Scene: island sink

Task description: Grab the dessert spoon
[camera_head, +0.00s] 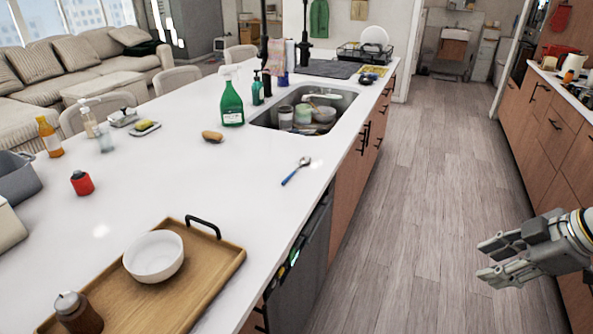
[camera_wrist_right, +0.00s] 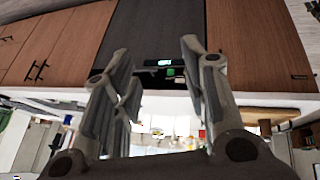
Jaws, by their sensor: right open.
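The dessert spoon (camera_head: 296,171) has a blue handle and a metal bowl. It lies on the white island counter (camera_head: 230,182), near the counter's aisle-side edge and in front of the sink. My right gripper (camera_head: 484,259) is open and empty, out over the floor to the right of the island and well apart from the spoon. In the right wrist view the fingers of my right gripper (camera_wrist_right: 155,75) are spread, with the island's front beyond them. The spoon cannot be made out there. My left gripper is not in view.
A wooden tray (camera_head: 222,249) with a white bowl (camera_head: 153,256) and a brown jar stands at the near end. The sink (camera_head: 265,118) holds dishes. A green spray bottle (camera_head: 231,103) and a brown sponge-like item (camera_head: 212,136) stand nearby. The counter around the spoon is clear.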

